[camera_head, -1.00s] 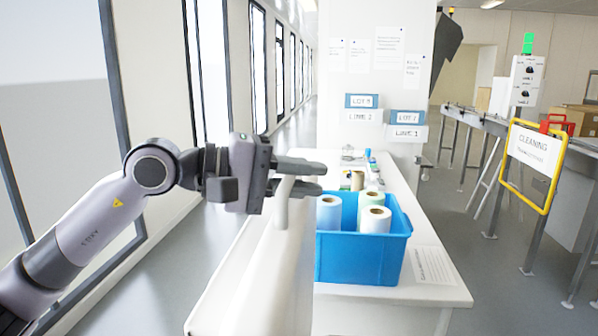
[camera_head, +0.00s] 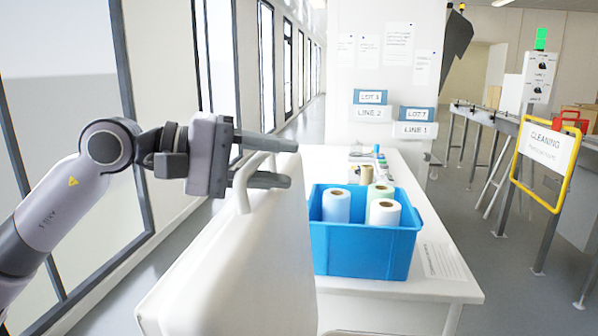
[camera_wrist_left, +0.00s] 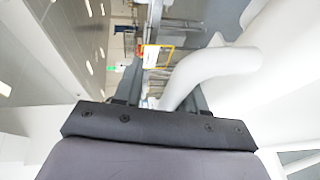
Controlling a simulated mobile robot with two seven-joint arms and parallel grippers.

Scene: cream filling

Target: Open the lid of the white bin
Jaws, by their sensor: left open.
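The white bin's lid (camera_head: 245,265) stands up steeply as a large white panel in the lower middle of the head view, with the bin's body not clearly visible. Its curved white handle (camera_head: 241,190) sticks up from the top edge. My left gripper (camera_head: 281,163) is open, with one finger above and one below the handle's bend, which lies between them. In the left wrist view the thick white handle (camera_wrist_left: 213,68) curves in between the grey fingers. Whether a finger touches it I cannot tell. My right gripper is not in view.
A white table (camera_head: 450,285) beyond the lid carries a blue crate (camera_head: 362,255) with several rolls. A yellow-framed cleaning sign (camera_head: 545,150) and a conveyor (camera_head: 490,117) stand on the right. Windows line the left, with open floor beside them.

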